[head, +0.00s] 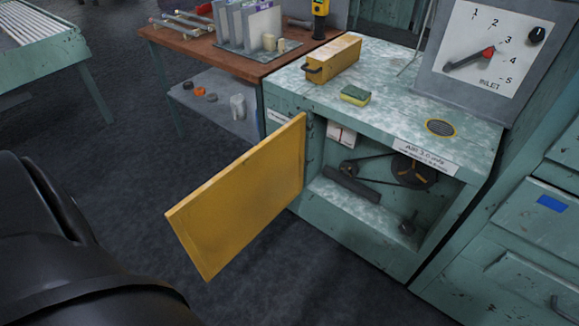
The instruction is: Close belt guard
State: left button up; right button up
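The belt guard (245,200) is a flat yellow door panel, standing wide open. It is hinged at the left side of the opening in a worn green cabinet (352,246) and swings out toward the lower left. Inside the opening, a dark belt (375,157) runs to a black pulley wheel (413,172) with yellow parts. A small white box sits at the upper left inside. A black part of my own arm fills the lower left of the view. Neither gripper shows, and nothing visible touches the guard.
On the cabinet top are a yellow toolbox (333,60), a sponge (355,95) and a round vent (440,128). A dial panel (483,50) marked INLET stands at the back. A wooden bench (225,52) is behind left. The dark floor (115,190) left of the guard is clear.

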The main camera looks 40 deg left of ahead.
aim_at(200, 211)
jog(key=j+z, duration=0.1)
jog(key=j, duration=0.35)
jog(key=k+j+z, duration=0.15)
jog(key=j, duration=0.25)
jog(key=j+z, duration=0.1)
jog(key=j, duration=0.35)
jog(key=k+j+z, duration=0.15)
jog(key=j, duration=0.3)
jog(key=k+j+z, duration=0.1)
jog(key=j, duration=0.3)
